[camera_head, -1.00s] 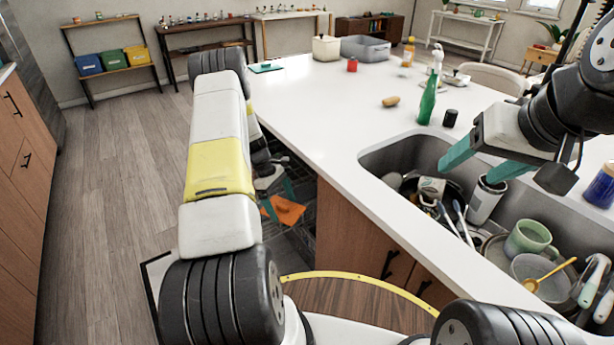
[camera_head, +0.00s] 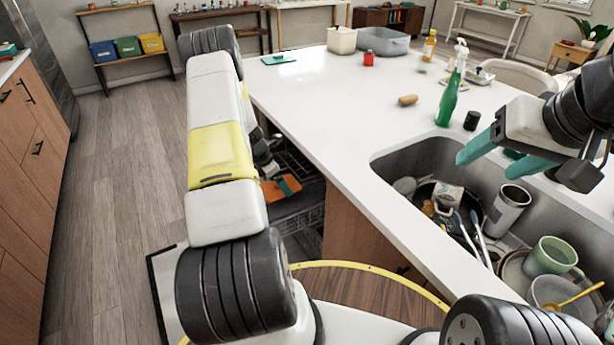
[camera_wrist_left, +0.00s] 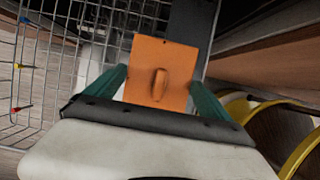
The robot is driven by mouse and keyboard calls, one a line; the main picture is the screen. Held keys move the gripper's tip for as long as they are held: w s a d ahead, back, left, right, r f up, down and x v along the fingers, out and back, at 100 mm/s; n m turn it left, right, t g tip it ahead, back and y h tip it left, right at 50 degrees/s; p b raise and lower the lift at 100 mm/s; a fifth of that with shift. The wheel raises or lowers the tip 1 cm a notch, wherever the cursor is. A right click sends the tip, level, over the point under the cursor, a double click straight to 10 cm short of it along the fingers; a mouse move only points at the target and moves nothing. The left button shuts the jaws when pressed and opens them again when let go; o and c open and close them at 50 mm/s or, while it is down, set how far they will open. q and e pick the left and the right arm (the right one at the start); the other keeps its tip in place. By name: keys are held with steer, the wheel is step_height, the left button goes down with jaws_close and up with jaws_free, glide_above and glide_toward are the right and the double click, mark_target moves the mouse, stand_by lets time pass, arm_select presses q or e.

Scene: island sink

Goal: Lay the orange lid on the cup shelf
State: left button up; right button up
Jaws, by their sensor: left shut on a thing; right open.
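The orange lid (camera_wrist_left: 160,66) is a flat, square piece with a small raised handle in its middle. My left gripper (camera_wrist_left: 163,95) is shut on it, with one teal finger on each side, in the left wrist view. In the head view the lid (camera_head: 274,191) shows beside the island, low by the open dishwasher, partly hidden by my left arm. A wire rack (camera_wrist_left: 95,50) lies beyond and to the left of the lid in the wrist view; I cannot tell which part is the cup shelf. My right gripper (camera_head: 487,158) is open and empty over the sink.
The sink (camera_head: 425,160) holds a steel tumbler (camera_head: 507,208), a green mug (camera_head: 552,256), pans and utensils. A green bottle (camera_head: 449,98) and a dark cup (camera_head: 472,120) stand on the counter behind it. The island's left edge is close to my left arm.

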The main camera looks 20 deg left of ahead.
mark_target(294, 191)
arm_select(q)
steer(key=d, duration=0.4)
steer(key=shift+s+d+f, duration=0.25)
steer(key=shift+s+d, duration=0.15)
steer(key=shift+f, duration=1.7)
steer(key=o, duration=1)
steer(key=shift+f, duration=0.15)
